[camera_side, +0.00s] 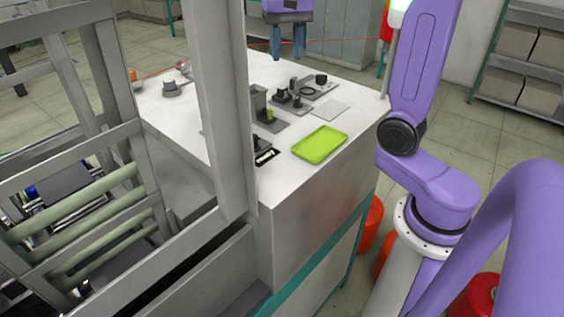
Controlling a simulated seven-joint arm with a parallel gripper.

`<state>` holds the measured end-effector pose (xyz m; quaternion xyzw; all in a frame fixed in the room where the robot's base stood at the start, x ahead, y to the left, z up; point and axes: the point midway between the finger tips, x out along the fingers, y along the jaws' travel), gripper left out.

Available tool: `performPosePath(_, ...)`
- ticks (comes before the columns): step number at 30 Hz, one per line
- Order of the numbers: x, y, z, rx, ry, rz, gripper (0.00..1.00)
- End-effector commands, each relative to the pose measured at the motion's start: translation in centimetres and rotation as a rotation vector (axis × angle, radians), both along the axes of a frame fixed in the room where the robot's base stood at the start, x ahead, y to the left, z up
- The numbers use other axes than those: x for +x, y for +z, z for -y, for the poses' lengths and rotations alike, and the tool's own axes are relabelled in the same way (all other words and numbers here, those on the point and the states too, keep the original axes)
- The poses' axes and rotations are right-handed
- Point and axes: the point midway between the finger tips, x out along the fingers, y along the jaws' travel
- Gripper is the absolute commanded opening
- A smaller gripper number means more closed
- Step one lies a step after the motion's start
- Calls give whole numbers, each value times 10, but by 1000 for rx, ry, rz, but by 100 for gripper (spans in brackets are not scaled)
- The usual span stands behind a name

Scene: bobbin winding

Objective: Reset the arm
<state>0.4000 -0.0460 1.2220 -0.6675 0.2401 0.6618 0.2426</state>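My purple arm stands at the right, beyond the table's right edge. My gripper (287,55) hangs at the top of the picture over the far part of the white table (200,140), pointing down. Its two blue-grey fingers are apart with nothing between them. It is clear of the fixtures on the table. The upper part of the wrist is cut off by the picture's top edge.
A green tray (319,145) lies near the table's right edge. Dark fixtures (270,121) and a flat light plate (328,110) stand behind it. A grey post (222,120) hides part of the table. A thin red line (345,40) crosses near my gripper.

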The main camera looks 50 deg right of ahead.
Motion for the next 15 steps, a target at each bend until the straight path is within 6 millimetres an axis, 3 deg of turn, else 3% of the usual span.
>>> performPosePath(8, -32, -35, -49, -1, 412, 3, 38)
performPosePath(15, -74, -65, -81, -1, 763, 8, 38)
